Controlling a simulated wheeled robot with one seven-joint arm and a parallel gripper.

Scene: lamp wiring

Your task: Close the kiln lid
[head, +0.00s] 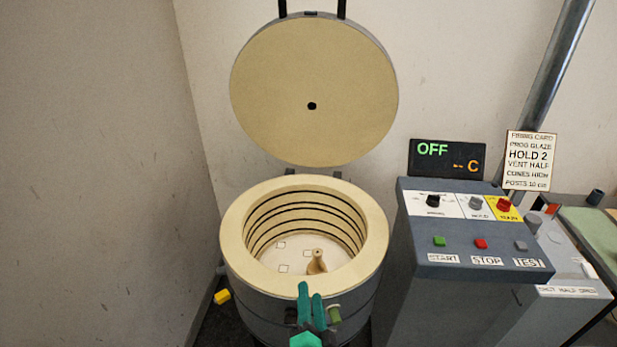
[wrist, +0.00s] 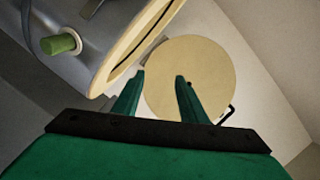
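The kiln lid (head: 290,70) stands raised behind the kiln, its round cream underside facing me with a small dark hole in the middle. The kiln (head: 240,285) is open at the top, with a cream rim and dark grooves inside. My green gripper (head: 309,290) is in front of the kiln's near rim, low in the head view, its fingers pointing up. In the wrist view the fingers (wrist: 158,80) are apart with nothing between them. The lid (wrist: 210,65) shows beyond them there, and the kiln rim (wrist: 140,45) is at the upper left.
A small tan post (head: 316,263) stands inside the kiln. A grey control box (head: 470,225) with buttons stands close on the right, under a display reading OFF (head: 447,158). A wall is at left. A yellow block (head: 222,296) lies left of the kiln.

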